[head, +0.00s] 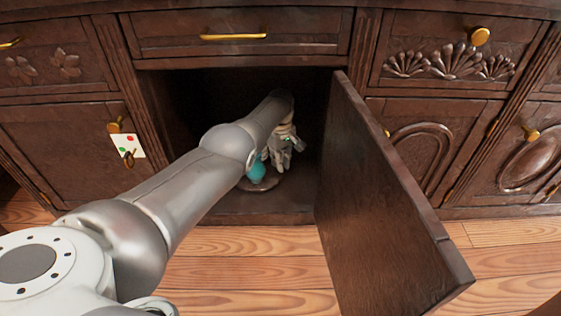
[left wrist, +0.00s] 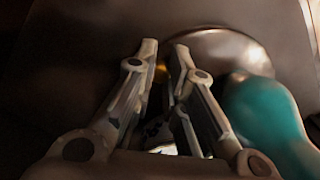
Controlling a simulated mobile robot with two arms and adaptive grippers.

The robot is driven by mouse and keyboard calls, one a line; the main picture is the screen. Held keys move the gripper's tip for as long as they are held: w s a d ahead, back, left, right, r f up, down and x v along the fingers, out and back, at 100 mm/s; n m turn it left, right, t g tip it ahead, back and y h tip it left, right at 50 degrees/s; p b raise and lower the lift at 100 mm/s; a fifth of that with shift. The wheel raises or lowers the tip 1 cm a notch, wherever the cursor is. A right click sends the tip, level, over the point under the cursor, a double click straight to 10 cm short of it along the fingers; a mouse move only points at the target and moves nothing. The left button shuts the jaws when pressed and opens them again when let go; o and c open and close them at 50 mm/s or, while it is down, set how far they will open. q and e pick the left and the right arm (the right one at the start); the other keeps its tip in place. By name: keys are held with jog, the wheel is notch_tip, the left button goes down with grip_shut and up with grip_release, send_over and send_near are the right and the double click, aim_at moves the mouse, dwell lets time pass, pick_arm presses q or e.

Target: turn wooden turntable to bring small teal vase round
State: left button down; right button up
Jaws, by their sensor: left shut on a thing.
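The small teal vase (head: 257,173) stands on the wooden turntable (head: 262,186) inside the open cabinet, partly hidden by my left arm. My left gripper (head: 277,163) reaches into the cabinet, just right of the vase. In the left wrist view, the gripper (left wrist: 164,55) has its fingers close together at the left edge of the turntable (left wrist: 212,40). A small gold-coloured piece (left wrist: 163,70) shows between the fingers; the gripper is shut on it. The vase (left wrist: 262,115) is close to the right finger. My right gripper is not in view.
An open cabinet door (head: 385,215) stands out to the right of the opening. Closed doors and drawers with gold handles flank it. A card with coloured dots (head: 127,146) hangs at the left. The cabinet's interior is dark, and wooden floor (head: 255,270) lies in front.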

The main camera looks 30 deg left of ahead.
pick_arm(q)
jog(key=shift+a, duration=0.1)
jog(key=c, duration=1.4)
grip_release()
jog(key=shift+r, duration=0.15)
jog(key=shift+r, duration=0.65)
notch_tip(320, 180, up, 10)
jog(key=shift+r, duration=0.2)
jog(key=shift+s, duration=0.1)
